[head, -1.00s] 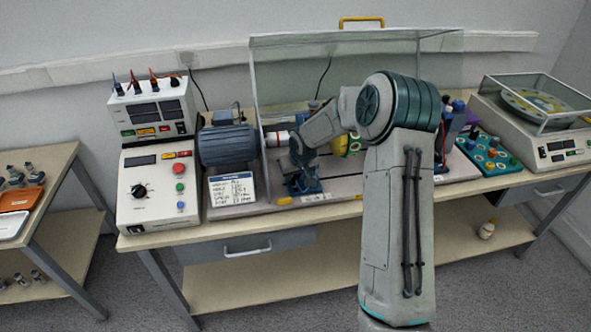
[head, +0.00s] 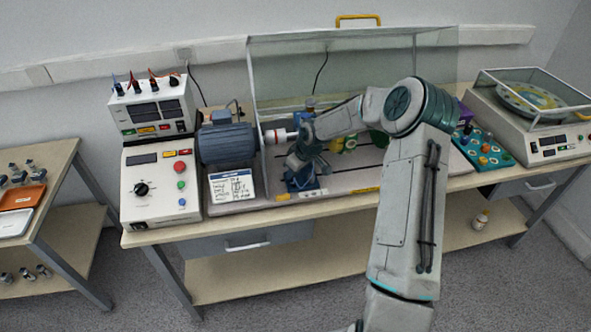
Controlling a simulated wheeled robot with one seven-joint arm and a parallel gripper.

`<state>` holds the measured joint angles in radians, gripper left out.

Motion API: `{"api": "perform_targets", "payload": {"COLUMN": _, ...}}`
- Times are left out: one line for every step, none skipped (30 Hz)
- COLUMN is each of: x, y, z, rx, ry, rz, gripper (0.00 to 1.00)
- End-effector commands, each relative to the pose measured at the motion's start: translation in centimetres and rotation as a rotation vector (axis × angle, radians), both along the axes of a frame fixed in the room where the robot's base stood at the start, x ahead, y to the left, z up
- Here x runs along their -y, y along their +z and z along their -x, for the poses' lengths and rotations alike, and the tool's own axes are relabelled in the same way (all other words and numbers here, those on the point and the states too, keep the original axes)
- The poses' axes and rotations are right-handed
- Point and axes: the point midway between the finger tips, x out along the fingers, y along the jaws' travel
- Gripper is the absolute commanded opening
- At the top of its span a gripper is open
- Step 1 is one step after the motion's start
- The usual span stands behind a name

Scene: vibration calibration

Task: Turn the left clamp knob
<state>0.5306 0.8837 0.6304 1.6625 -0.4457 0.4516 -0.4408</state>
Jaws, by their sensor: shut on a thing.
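The left bearing stand (head: 301,184) is a blue block on the rig's base plate, just right of the grey motor (head: 226,146). My gripper (head: 296,163) is down at this stand, its fingers shut on what appears to be the left clamp knob. The knob itself is hidden behind the fingers and wrist. The shaft with a red and white coupling (head: 280,136) runs from the motor toward the stand. A yellow-green part (head: 349,143) farther right on the rig is partly covered by my arm.
A clear guard (head: 350,50) with a yellow handle (head: 359,20) stands raised behind the rig. A control box (head: 160,186) is at left. A pad with several knobs (head: 484,149) and a balancing machine (head: 545,140) are at right. An orange tray (head: 22,196) lies on the left table.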

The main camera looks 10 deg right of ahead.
Motion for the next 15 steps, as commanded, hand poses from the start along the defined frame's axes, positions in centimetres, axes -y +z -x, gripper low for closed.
{"api": "perform_targets", "payload": {"x": 0.01, "y": 0.03, "z": -0.02, "rx": 0.000, "ry": 0.001, "rz": 0.000, "gripper": 0.06}}
{"api": "perform_targets", "payload": {"x": 0.01, "y": 0.03, "z": -0.02, "rx": 0.000, "ry": 0.001, "rz": 0.000, "gripper": 0.06}}
{"api": "perform_targets", "payload": {"x": 0.01, "y": 0.03, "z": -0.02, "rx": 0.000, "ry": 0.001, "rz": 0.000, "gripper": 0.06}}
{"api": "perform_targets", "payload": {"x": 0.01, "y": 0.02, "z": -0.02, "rx": 0.000, "ry": 0.001, "rz": 0.000, "gripper": 0.06}}
{"api": "perform_targets", "payload": {"x": 0.01, "y": 0.02, "z": -0.02, "rx": 0.000, "ry": 0.001, "rz": 0.000, "gripper": 0.06}}
{"api": "perform_targets", "payload": {"x": 0.01, "y": 0.03, "z": -0.02, "rx": 0.000, "ry": 0.001, "rz": 0.000, "gripper": 0.06}}
{"api": "perform_targets", "payload": {"x": 0.01, "y": 0.03, "z": -0.02, "rx": 0.000, "ry": 0.000, "rz": 0.000, "gripper": 0.06}}
{"api": "perform_targets", "payload": {"x": 0.01, "y": 0.02, "z": -0.02, "rx": 0.000, "ry": 0.000, "rz": 0.000, "gripper": 0.06}}
{"api": "perform_targets", "payload": {"x": 0.00, "y": 0.02, "z": -0.02, "rx": 0.000, "ry": 0.000, "rz": 0.000, "gripper": 0.34}}
{"api": "perform_targets", "payload": {"x": 0.00, "y": 0.01, "z": -0.01, "rx": 0.000, "ry": 0.000, "rz": 0.000, "gripper": 0.42}}
{"api": "perform_targets", "payload": {"x": 0.00, "y": 0.02, "z": -0.02, "rx": 0.000, "ry": 0.000, "rz": 0.000, "gripper": 0.51}}
{"api": "perform_targets", "payload": {"x": 0.00, "y": 0.01, "z": -0.01, "rx": 0.000, "ry": 0.000, "rz": 0.000, "gripper": 0.51}}
{"api": "perform_targets", "payload": {"x": 0.00, "y": 0.01, "z": -0.01, "rx": 0.000, "ry": 0.000, "rz": 0.000, "gripper": 0.51}}
{"api": "perform_targets", "payload": {"x": 0.00, "y": 0.01, "z": -0.01, "rx": 0.000, "ry": 0.000, "rz": 0.000, "gripper": 0.51}}
{"api": "perform_targets", "payload": {"x": 0.00, "y": 0.01, "z": -0.01, "rx": 0.000, "ry": 0.000, "rz": 0.000, "gripper": 0.51}}
